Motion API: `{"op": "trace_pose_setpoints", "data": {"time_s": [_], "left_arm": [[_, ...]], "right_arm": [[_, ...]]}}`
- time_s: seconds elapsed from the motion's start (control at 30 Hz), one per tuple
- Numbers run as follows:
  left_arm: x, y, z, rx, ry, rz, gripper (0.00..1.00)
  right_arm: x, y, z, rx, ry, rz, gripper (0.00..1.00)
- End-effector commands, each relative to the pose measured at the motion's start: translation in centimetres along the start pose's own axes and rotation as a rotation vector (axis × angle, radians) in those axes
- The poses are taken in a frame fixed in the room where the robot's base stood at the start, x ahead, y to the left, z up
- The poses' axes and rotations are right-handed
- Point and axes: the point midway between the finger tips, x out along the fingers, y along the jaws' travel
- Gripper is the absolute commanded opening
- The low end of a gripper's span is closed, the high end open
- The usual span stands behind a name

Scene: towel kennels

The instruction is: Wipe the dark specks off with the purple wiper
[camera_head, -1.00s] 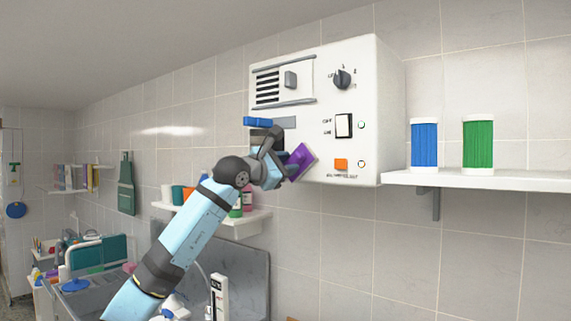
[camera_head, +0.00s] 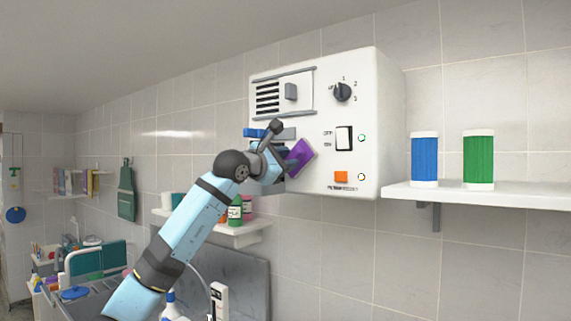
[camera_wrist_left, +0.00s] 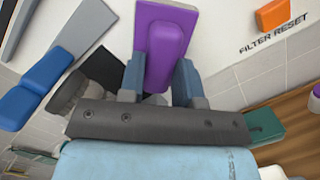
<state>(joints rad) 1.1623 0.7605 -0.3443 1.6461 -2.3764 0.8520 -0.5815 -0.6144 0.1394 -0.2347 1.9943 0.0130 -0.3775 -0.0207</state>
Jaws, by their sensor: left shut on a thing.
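The purple wiper (camera_head: 300,155) is against or close to the front of the white wall unit (camera_head: 313,167), near its lower left part. My left gripper (camera_head: 284,163) is shut on it. In the left wrist view the wiper (camera_wrist_left: 165,45) sits between the two blue-grey fingers of the gripper (camera_wrist_left: 159,82), with its purple plate lying over the white panel. I cannot make out dark specks in either view; the wiper and my arm hide part of the panel. My right gripper is not in view.
The unit carries a round knob (camera_head: 342,92), a black switch (camera_head: 344,138), an orange button (camera_head: 341,177) and a blue handle (camera_head: 254,132). A shelf (camera_head: 480,190) at right holds blue and green cylinders. A lower shelf (camera_head: 240,231) with bottles is behind my arm.

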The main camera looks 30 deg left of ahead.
Motion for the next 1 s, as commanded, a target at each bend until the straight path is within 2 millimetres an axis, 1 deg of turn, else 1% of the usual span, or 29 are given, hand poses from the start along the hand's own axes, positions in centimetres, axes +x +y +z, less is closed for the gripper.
{"op": "trace_pose_setpoints", "data": {"time_s": [0.03, 0.07, 0.2, 0.6, 0.77, 1.0], "left_arm": [[0.1, 0.6, 0.6, 0.000, -0.001, 0.001, 0.12], [0.2, 0.7, 0.7, 0.000, -0.001, 0.000, 0.12], [0.2, 0.8, 0.7, 0.000, 0.000, -0.001, 0.12], [-0.1, -1.5, -1.3, 0.001, 0.000, -0.001, 0.12], [-0.2, -1.7, -1.5, 0.001, 0.000, -0.001, 0.12], [-0.4, -3.2, -2.8, 0.001, 0.000, -0.001, 0.12]], "right_arm": [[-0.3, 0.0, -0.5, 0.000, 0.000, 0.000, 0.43], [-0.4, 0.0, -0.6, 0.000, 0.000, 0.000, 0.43], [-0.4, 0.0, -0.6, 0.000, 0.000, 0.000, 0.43], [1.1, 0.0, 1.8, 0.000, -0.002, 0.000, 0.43], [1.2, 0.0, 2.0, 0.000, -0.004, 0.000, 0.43], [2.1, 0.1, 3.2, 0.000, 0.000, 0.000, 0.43]]}}
